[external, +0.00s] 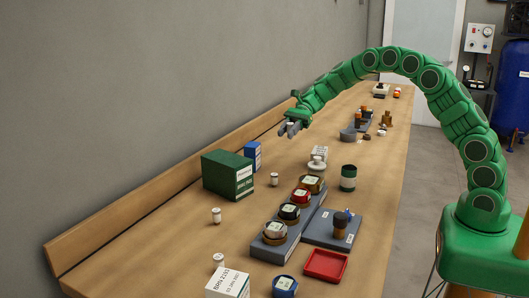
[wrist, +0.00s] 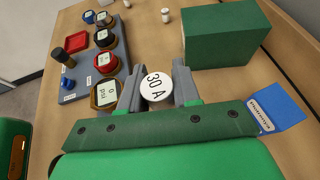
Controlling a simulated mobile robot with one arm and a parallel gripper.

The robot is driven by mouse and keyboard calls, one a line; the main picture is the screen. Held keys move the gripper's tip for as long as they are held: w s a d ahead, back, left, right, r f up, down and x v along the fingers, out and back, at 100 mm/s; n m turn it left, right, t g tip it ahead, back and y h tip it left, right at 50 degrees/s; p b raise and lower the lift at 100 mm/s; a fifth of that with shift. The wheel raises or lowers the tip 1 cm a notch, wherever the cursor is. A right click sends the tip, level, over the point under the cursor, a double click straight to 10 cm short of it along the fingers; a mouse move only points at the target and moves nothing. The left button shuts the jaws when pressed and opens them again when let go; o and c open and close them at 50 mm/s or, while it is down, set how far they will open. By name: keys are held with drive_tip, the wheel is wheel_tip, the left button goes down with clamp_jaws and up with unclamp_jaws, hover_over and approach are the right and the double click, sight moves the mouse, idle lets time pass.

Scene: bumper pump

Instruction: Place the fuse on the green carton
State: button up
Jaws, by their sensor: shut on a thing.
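My gripper (external: 289,130) is above the bench, beyond the green carton (external: 228,175) and to its right in the external view. In the wrist view my gripper (wrist: 156,88) is shut on the fuse (wrist: 155,86), a white round piece whose end reads "30 A". The fuse's lower part is hidden in the wrist view. The green carton also shows in the wrist view (wrist: 228,38), ahead and to the right of the fingers, apart from the fuse. Its top is bare.
A blue box (external: 253,155) stands right behind the green carton. Small white cylinders (external: 274,179) (external: 216,215) stand near its front. Several gauges on a grey base (external: 283,243), a red tray (external: 326,265) and a white box (external: 228,284) are nearer. A wall runs along the left.

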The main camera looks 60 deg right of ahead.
drive_tip(key=w+a+r+m, duration=0.1)
drive_tip(key=w+a+r, duration=0.1)
drive_tip(key=a+r, duration=0.35)
drive_tip(key=w+a+r, duration=0.2)
drive_tip(key=a+r, duration=0.1)
drive_tip(key=a, duration=0.6)
hover_over(223, 159)
drive_tip(key=shift+t, duration=0.4)
drive_tip(key=shift+d+f, duration=0.15)
drive_tip(key=shift+f, duration=4.85)
drive_tip(key=shift+w+f, duration=0.1)
drive_tip(key=shift+f, duration=1.5)
drive_tip(key=shift+f, duration=0.1)
drive_tip(key=o, duration=1)
